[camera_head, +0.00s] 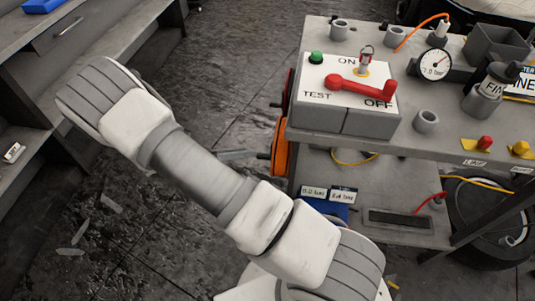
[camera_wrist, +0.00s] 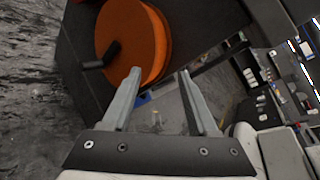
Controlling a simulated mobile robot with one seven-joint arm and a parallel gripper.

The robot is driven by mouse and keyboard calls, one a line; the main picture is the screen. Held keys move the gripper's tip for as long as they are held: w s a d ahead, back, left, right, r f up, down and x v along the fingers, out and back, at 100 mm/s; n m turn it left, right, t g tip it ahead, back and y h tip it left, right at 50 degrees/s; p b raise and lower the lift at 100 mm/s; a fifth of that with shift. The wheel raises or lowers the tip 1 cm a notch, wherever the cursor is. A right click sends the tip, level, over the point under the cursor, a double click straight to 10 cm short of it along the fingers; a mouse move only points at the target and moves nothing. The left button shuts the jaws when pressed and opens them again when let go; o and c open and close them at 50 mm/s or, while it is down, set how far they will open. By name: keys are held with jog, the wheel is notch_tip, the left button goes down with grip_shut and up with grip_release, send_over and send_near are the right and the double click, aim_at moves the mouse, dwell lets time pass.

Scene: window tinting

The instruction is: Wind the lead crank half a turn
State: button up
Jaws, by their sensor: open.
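The lead crank appears to be the orange reel (camera_wrist: 128,38) with a black handle (camera_wrist: 103,55), at the upper left of the wrist view. In the head view the orange reel (camera_head: 280,146) shows edge-on at the left side of the grey bench. My gripper (camera_wrist: 159,72) is open, with nothing between its two grey fingers. Its left fingertip appears near the reel's lower edge, to the right of the handle; I cannot tell the gap in depth.
The bench (camera_head: 300,30) carries a TEST switch box (camera_head: 345,120) with a red lever (camera_head: 362,87), a gauge (camera_head: 435,63) and several cups. A shelf unit (camera_head: 75,40) stands at the left. A wheel (camera_head: 485,215) is at the right. Open floor (camera_head: 225,75) lies between.

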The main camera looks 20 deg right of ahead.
notch_tip(320, 180, down, 21)
jog(key=w+a+n+t+h+b, duration=0.15)
jog(key=n+t+b, duration=0.35)
jog(key=n+t, duration=0.85)
jog(key=w+d+r+n+g+b, duration=0.1)
jog(key=w+d, duration=0.3)
jog(key=d, duration=0.3)
jog(key=w+d+r+n+g+b, duration=0.1)
jog(key=w+d+r, duration=0.1)
jog(key=w+d, duration=0.2)
jog(key=d+h, duration=0.1)
jog(key=d, duration=0.2)
jog(key=shift+w+d, duration=0.35)
jog(key=shift+w, duration=0.05)
jog(key=shift+n+g, duration=0.25)
grip_shut()
